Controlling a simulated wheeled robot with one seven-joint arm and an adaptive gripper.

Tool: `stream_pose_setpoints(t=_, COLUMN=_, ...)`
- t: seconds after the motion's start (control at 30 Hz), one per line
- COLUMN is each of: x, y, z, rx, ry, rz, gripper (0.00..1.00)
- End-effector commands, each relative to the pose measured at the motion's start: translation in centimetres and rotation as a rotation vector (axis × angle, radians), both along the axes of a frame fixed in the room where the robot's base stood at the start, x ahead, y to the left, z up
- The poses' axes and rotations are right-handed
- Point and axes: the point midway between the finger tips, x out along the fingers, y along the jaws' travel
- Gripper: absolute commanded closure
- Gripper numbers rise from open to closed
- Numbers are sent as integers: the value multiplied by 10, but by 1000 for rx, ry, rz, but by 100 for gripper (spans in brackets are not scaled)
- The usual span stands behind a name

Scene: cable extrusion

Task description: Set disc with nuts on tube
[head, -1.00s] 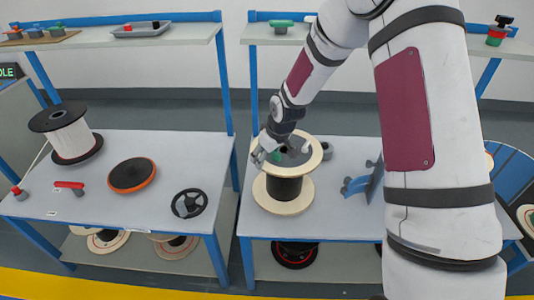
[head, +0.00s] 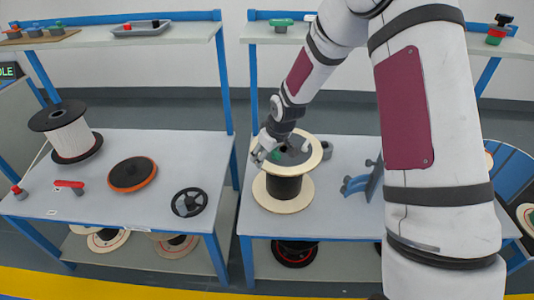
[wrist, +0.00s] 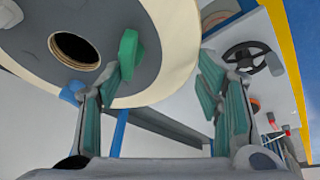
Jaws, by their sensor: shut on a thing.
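The disc with nuts (head: 316,155) has a cream rim and a grey middle; it is over a black tube (head: 284,188) that stands on a cream base flange. In the wrist view the disc (wrist: 105,15) fills the upper left, with a round dark hole, a green nut (wrist: 128,52) and a blue nut (wrist: 72,91). My gripper (head: 262,156) is at the disc's left edge. In the wrist view my gripper (wrist: 165,75) has one finger by the green nut and the other at the outer rim, with disc between them. I cannot tell whether the disc rests on the tube.
The left table holds a white cable spool (head: 70,140), an orange-rimmed disc (head: 132,175) and a black handwheel (head: 189,203). A gap separates the tables.

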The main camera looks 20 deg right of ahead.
Motion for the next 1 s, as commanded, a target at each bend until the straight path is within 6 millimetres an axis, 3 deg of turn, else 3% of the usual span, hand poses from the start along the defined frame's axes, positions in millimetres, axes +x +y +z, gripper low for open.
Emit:
stream_pose_setpoints(t=0.77, x=1, y=0, z=-12, rx=0, ry=-2, rz=1, gripper=100)
stream_pose_setpoints(t=0.8, x=1, y=0, z=-12, rx=0, ry=-2, rz=1, gripper=36)
stream_pose_setpoints(t=0.83, x=1, y=0, z=-11, rx=0, ry=-2, rz=1, gripper=32)
stream_pose_setpoints(t=1.0, x=0, y=0, z=-11, rx=0, ry=-1, rz=0, gripper=32)
